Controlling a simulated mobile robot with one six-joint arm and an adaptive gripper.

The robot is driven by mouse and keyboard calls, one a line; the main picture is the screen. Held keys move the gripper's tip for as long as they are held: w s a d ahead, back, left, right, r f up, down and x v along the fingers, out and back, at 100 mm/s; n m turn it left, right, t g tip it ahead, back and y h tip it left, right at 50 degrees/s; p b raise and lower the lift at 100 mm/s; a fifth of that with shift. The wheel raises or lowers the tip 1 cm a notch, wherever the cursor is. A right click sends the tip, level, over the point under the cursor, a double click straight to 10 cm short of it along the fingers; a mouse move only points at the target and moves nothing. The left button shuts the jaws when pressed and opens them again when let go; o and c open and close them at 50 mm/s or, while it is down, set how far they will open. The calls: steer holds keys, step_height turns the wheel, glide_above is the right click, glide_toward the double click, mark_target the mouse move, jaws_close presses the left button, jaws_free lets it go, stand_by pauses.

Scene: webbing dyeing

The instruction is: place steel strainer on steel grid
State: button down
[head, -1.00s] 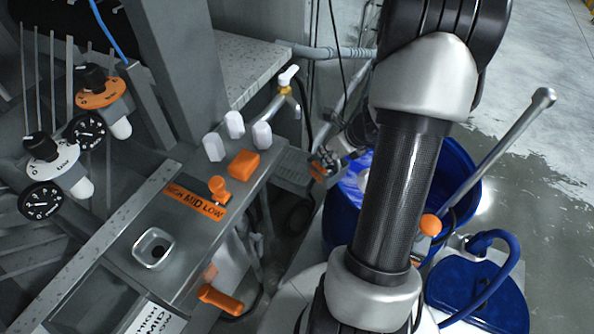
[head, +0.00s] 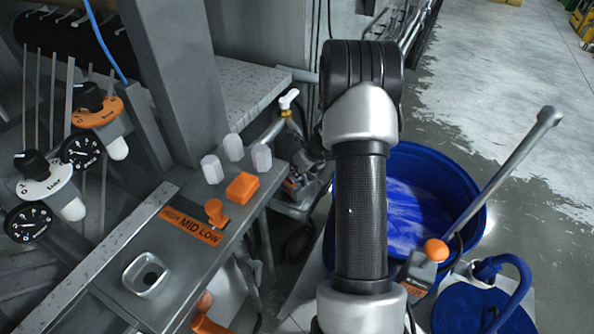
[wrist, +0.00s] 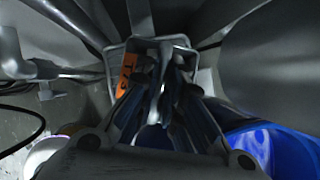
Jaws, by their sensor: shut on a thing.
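My gripper (wrist: 155,95) shows in the wrist view, with its dark fingers shut on a slim shiny metal piece (wrist: 157,75). I take this piece to be the handle of the steel strainer; its bowl cannot be made out. In the head view my arm covers part of the area, and the gripper end (head: 304,178) is small and dark left of the blue tub. Below it is a grey metal surface (head: 292,207), which may be the steel grid; whether the strainer touches it cannot be told.
A blue tub (head: 470,215) with blue liquid stands right of my arm. A grey control panel (head: 180,265) with an orange label and knobs is at left. In the wrist view, a grey rectangular frame (wrist: 187,42) surrounds the fingertips, with an orange label beside them.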

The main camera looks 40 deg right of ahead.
steer(key=shift+w+f, duration=0.1)
steer(key=shift+f, duration=0.15)
steer(key=c, duration=1.7)
jaws_free()
steer(key=shift+r, duration=0.45)
steer(key=p+v, duration=0.4)
steer(key=v, duration=0.7)
steer(key=shift+s+r, duration=0.2)
steer(key=shift+s, duration=0.05)
